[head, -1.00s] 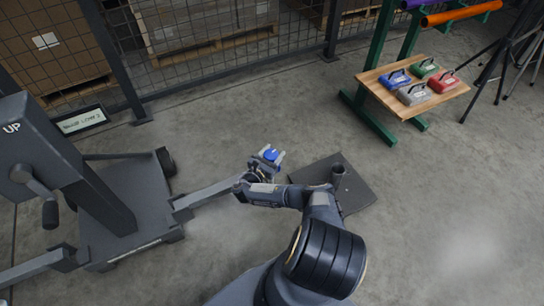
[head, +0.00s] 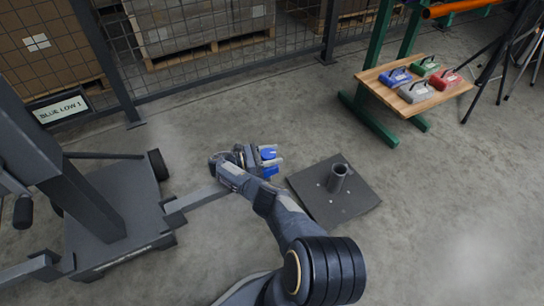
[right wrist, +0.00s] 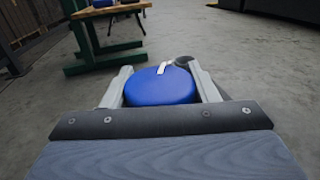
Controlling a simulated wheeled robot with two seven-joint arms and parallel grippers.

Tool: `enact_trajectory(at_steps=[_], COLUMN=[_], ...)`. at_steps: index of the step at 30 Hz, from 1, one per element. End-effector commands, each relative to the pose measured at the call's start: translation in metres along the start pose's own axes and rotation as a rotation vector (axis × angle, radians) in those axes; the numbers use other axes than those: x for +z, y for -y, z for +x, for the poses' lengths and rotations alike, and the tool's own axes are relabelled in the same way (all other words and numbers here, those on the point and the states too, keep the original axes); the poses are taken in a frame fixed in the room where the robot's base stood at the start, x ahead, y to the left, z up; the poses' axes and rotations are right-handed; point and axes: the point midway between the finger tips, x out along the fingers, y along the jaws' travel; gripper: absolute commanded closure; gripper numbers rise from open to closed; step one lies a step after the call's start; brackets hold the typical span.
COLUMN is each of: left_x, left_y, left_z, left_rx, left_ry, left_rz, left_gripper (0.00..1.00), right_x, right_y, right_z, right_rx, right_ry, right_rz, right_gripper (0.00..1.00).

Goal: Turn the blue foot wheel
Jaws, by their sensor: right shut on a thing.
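My right gripper (head: 270,161) is low over the floor, its fingers pointing right, at the outer end of a grey leg (head: 203,197) of the lifting stand. It is shut on the blue foot wheel (head: 268,153), which shows between and around the fingers. In the right wrist view the blue wheel (right wrist: 160,88) is a round disc between the two pale fingers, with a white mark at its far edge. The gripper and forearm hide how the wheel joins the leg. My left gripper is not in view.
A dark square plate with an upright tube (head: 340,178) lies just right of the gripper. The grey stand (head: 110,215) fills the left. A sign (head: 60,107) reads "BLUE LOW 1". A wooden bench (head: 440,97) holds several coloured weights. Floor at lower right is clear.

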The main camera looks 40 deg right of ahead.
Motion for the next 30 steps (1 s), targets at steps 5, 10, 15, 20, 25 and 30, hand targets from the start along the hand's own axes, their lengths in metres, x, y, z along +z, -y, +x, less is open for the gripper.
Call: enact_trajectory(at_steps=[5, 10, 15, 20, 25, 30], left_x=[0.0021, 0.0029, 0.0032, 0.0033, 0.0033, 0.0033], left_y=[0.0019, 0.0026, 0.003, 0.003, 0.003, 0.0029], left_z=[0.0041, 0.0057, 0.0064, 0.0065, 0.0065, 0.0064], left_rx=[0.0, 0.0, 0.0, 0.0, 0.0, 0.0], left_ry=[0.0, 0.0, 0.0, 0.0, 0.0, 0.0], left_rz=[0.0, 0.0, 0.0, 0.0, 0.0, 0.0], left_gripper=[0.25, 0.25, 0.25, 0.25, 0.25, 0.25], right_x=[-0.0011, 0.0003, 0.0009, 0.0008, 0.0009, 0.001], right_y=[0.0015, 0.0017, 0.0019, 0.0025, 0.0026, 0.0026], right_z=[0.0014, 0.0018, 0.0019, 0.0025, 0.0027, 0.0029], right_rx=[-0.052, -0.083, -0.1, -0.107, -0.108, -0.108], right_ry=[-0.002, 0.002, 0.001, 0.001, 0.001, 0.001], right_rz=[-0.002, 0.0, 0.001, 0.001, 0.002, 0.002], right_gripper=[0.69, 0.69, 0.69, 0.69, 0.69, 0.44])
